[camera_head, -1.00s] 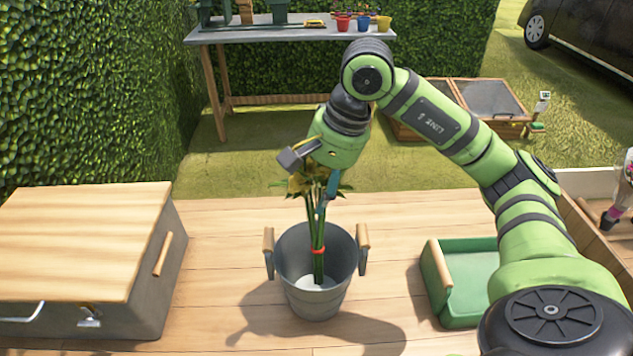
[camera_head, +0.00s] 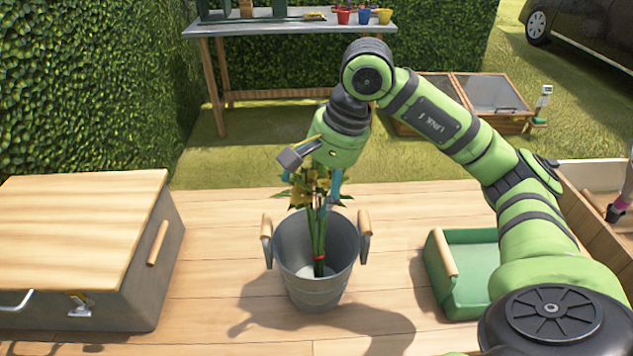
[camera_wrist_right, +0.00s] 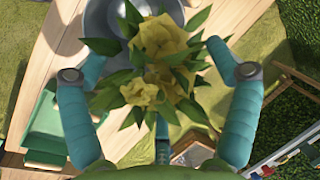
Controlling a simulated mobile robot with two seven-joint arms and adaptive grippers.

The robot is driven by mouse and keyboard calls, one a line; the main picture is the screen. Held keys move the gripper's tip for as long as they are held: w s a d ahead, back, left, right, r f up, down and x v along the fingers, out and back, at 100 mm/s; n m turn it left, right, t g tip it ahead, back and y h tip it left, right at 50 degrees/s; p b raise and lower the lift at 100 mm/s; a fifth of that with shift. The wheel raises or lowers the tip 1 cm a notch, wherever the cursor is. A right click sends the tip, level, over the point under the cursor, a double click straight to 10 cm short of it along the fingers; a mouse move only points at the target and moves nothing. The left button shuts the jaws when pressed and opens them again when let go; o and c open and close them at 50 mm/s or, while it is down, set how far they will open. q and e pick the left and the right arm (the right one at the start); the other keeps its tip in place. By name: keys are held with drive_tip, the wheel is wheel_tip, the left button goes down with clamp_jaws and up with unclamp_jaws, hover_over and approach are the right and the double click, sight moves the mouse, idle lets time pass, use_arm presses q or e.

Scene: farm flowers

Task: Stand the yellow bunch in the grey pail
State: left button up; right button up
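The yellow bunch (camera_head: 319,235), green stems tied with a red band, stands nearly upright inside the grey pail (camera_head: 310,291). Its stem ends are down in the pail and its blooms are above the rim. My right gripper (camera_head: 311,192) is above the pail, around the top of the bunch, with its teal fingers spread. In the right wrist view the fingers are wide apart on either side of the yellow blooms (camera_wrist_right: 160,65), with gaps to them. The pail (camera_wrist_right: 103,20) shows partly behind the blooms there. My left gripper is not in view.
A grey chest with a wooden lid (camera_head: 75,235) stands left of the pail. A green tray (camera_head: 470,262) lies to the right, beside a wooden crate (camera_head: 598,235). A potting table (camera_head: 285,27) with small pots is at the back. Clear decking surrounds the pail.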

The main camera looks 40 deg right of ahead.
drive_tip(key=shift+r, duration=0.15)
drive_tip(key=v, duration=1.1)
drive_tip(key=shift+r, duration=0.4)
idle(0.6)
